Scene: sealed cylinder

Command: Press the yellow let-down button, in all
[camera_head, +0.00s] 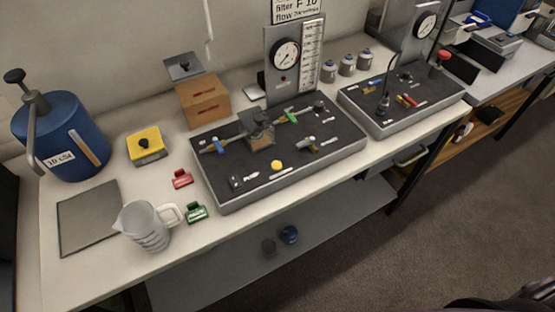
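A small round yellow button (276,165) sits on the dark top of the nearer panel (217,198), close to its front edge and right of a small switch (237,181). Nothing covers it in this view. I cannot tell whether it is pressed in. A gauge (286,54) with a white dial stands on an upright plate behind that panel; its reading is too small to tell. A yellow box (146,144) with a dark knob on top stands left of the panel. Neither of my grippers shows in this view.
A clear jug (148,226), red clip (181,179) and green clip (196,212) lie left of the panel. A blue tank (61,137) stands far left. A brown box (204,100) stands behind. A second panel (407,97) is to the right.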

